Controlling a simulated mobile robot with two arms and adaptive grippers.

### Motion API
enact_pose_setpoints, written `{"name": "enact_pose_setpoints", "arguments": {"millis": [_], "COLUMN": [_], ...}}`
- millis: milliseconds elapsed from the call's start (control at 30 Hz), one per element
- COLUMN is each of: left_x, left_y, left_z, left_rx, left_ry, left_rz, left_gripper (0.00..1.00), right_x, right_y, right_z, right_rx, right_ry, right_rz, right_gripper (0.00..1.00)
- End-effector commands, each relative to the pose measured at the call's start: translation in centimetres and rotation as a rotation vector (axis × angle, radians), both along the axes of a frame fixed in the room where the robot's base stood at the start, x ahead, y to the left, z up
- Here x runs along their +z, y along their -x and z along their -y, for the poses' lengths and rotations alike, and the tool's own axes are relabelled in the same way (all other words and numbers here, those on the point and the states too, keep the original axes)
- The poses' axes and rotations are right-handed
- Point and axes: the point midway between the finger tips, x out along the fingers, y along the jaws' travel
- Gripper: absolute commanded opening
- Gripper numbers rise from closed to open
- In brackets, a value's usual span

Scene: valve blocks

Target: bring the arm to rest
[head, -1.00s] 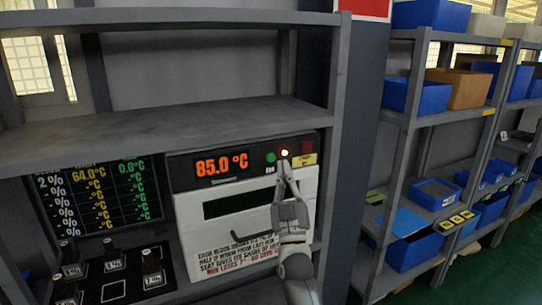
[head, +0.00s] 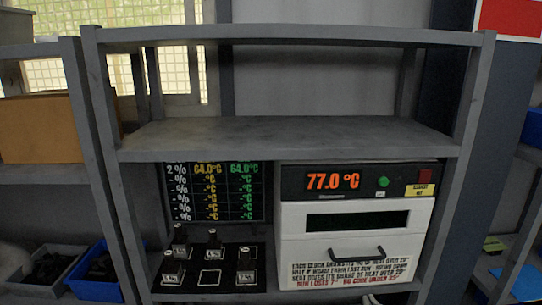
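Neither gripper shows in the head view. A small pale piece (head: 372,299) at the bottom edge, below the oven, may be part of my arm; it is too cut off to tell. The white oven (head: 300,245) stands on the lower shelf, its front closed and its black handle (head: 352,253) clear. Its red display (head: 332,181) reads 77.0 °C, with a green button (head: 383,182) to the right. Left of it, several small valve blocks (head: 246,264) stand on a black board (head: 228,256), which also has an empty outlined square.
A dark readout panel (head: 218,192) behind the board shows 64.0 °C in yellow and in green. The grey shelf (head: 290,137) above is bare. A blue bin (head: 97,286) and a cardboard box (head: 40,128) are at the left. Shelf posts stand on both sides.

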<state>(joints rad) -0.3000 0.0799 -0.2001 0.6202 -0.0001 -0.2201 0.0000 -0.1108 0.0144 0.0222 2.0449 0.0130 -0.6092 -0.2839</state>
Motion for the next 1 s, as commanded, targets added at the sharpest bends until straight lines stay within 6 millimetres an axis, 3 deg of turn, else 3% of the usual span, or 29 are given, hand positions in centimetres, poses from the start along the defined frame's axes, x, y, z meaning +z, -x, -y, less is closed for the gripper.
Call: {"name": "enact_pose_setpoints", "arguments": {"millis": [100, 300, 500, 700, 1000], "left_x": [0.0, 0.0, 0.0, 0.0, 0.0], "left_y": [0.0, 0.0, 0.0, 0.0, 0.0], "left_z": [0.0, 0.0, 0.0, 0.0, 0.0], "left_rx": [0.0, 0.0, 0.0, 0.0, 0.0], "left_ry": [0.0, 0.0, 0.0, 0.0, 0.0], "left_rz": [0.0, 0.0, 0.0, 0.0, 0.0], "left_gripper": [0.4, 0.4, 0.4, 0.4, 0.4], "right_x": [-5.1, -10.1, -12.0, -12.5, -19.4], "right_y": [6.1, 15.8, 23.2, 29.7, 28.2], "right_z": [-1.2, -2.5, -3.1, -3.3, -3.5], "right_rx": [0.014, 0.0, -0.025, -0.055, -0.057], "right_ry": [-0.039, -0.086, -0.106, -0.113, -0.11], "right_rz": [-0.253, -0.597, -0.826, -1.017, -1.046], "right_gripper": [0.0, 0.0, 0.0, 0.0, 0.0]}}
